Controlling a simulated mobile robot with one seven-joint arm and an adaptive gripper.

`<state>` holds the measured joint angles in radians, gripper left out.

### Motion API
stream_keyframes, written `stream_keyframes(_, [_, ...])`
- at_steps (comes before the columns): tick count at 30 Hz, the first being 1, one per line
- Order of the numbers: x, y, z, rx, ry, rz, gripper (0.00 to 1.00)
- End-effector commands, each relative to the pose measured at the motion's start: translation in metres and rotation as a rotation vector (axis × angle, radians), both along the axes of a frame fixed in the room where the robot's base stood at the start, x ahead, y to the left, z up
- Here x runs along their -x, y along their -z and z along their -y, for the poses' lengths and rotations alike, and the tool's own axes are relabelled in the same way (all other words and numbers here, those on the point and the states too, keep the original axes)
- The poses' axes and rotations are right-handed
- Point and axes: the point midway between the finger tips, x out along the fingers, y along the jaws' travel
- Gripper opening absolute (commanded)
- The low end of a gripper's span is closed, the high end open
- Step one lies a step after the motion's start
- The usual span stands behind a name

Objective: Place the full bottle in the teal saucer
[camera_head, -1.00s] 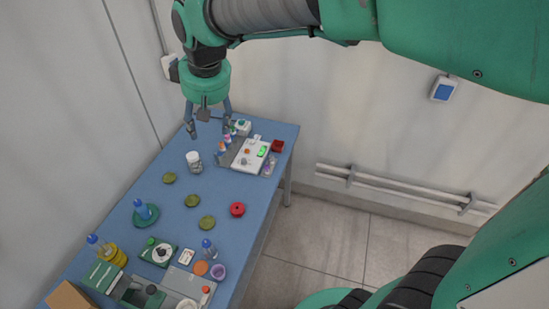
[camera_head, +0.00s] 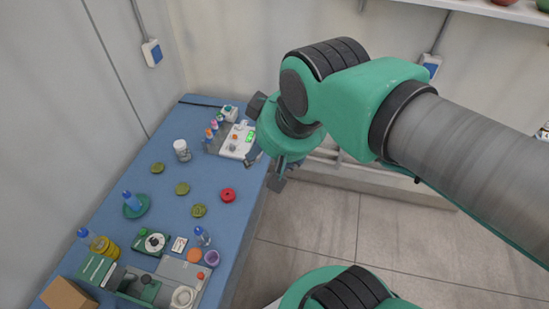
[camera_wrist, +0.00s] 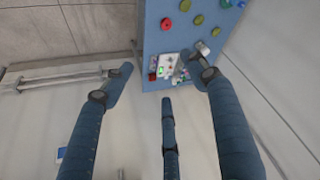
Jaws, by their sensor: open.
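The teal saucer (camera_head: 143,211) lies on the left part of the blue table, with a blue bottle (camera_head: 130,199) standing in or on it. A clear bottle with a blue cap (camera_head: 202,237) stands near the front right table edge. Another blue-capped bottle (camera_head: 84,234) is at the left, beside a yellow stack. I cannot tell from their size here which bottle is full. My gripper (camera_head: 273,170) is open and empty, above the right edge of the table, far from the bottles. Its spread fingers also show in the wrist view (camera_wrist: 157,80), with nothing between them.
A white device with a green display (camera_head: 238,140), small coloured vials and a white-lidded jar (camera_head: 181,149) stand toward the back. Green discs and a red ring (camera_head: 228,195) lie mid-table. Trays and a cardboard box (camera_head: 68,295) crowd the front. A wall rail runs behind.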

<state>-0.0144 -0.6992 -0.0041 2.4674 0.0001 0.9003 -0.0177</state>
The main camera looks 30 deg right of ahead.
Motion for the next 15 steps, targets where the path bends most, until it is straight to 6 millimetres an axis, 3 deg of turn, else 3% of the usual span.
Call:
stream_keyframes(6, [0.016, 0.007, 0.004, -0.008, 0.029, 0.014, 0.58])
stream_keyframes(15, [0.017, 0.008, 0.005, -0.008, 0.031, 0.014, 0.58])
